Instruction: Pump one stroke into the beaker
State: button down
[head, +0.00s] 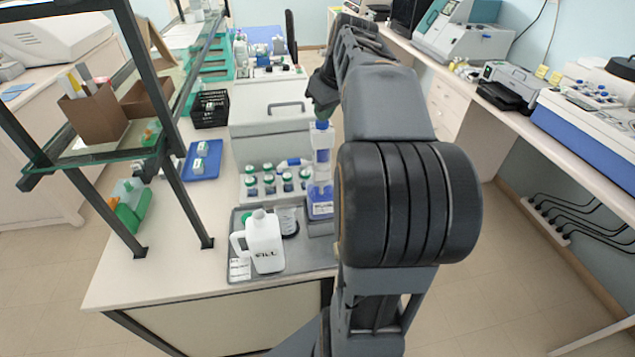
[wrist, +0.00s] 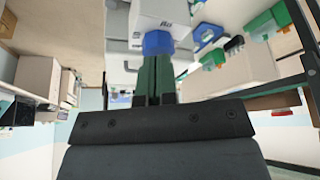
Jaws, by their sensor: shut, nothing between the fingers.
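A small clear beaker (head: 289,217) with a dark lower part stands left of the bottle, below the spout. My gripper (head: 322,112) points down right above the knob. In the wrist view its green fingers (wrist: 155,75) are together with nothing between them, at the edge of the blue knob (wrist: 158,42). I cannot tell whether they touch it.
A white jug (head: 263,242) stands on the grey tray (head: 240,270) front left of the beaker. Several small capped bottles (head: 269,184) stand behind. A blue tray (head: 201,161) and black basket (head: 210,112) lie further left. A dark shelf frame (head: 185,185) rises at the bench's left.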

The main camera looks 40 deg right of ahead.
jog(key=shift+f+b, duration=0.55)
jog(key=shift+f, duration=0.5)
dwell(0.4)
jog(key=shift+r+p, duration=1.35)
jog(key=shift+r, duration=0.5)
notch_tip(320, 180, up, 3)
jog(key=shift+f+p, duration=0.2)
jog(key=shift+p, duration=0.9)
jog(key=shift+r+p, duration=0.35)
jog(key=shift+r, duration=0.9)
